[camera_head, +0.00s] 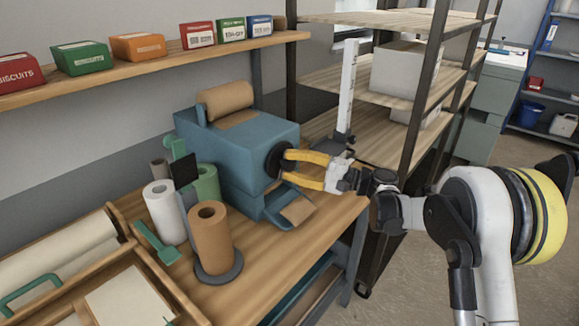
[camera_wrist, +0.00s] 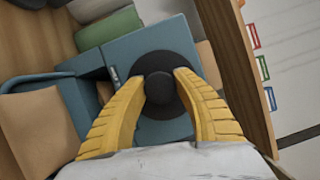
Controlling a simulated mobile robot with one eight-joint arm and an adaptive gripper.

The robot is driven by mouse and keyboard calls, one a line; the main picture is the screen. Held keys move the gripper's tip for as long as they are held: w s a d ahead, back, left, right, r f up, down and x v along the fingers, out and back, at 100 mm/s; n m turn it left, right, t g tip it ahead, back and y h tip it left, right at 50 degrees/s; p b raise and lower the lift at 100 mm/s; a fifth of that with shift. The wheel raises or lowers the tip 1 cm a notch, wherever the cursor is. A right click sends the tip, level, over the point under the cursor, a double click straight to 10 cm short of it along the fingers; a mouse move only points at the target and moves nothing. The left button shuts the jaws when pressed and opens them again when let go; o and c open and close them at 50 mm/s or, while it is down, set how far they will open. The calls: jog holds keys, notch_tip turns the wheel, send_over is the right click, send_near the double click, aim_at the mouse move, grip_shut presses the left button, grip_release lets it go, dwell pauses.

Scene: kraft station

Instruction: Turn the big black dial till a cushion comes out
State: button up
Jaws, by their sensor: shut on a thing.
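The blue machine (camera_head: 225,150) stands on the wooden bench with a roll of brown kraft paper (camera_head: 226,100) on top. The big black dial (camera_head: 277,160) is on its right face. My gripper (camera_head: 284,165) has its yellow fingers at the dial. In the wrist view my gripper (camera_wrist: 163,82) has a finger on each side of the round knob at the centre of the dial (camera_wrist: 158,62), shut on it. A tray-like outlet (camera_head: 290,212) at the machine's lower front holds a flat brown paper piece (camera_head: 297,211). The outlet's blue frame also shows at left in the wrist view (camera_wrist: 78,105).
A brown roll on a stand (camera_head: 210,240), a white roll (camera_head: 164,213) and a green tape holder (camera_head: 157,243) stand left of the machine. A wooden tray (camera_head: 172,284) lies at front left. Wooden shelves (camera_head: 372,140) rise behind at right. Small boxes line the upper shelf (camera_head: 180,50).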

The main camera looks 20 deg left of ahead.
dwell(0.4)
jog(key=o, duration=1.2)
jog(key=shift+a, duration=0.1)
jog(key=shift+c, duration=0.2)
jog(key=d, duration=1.2)
jog(key=shift+f, duration=0.35)
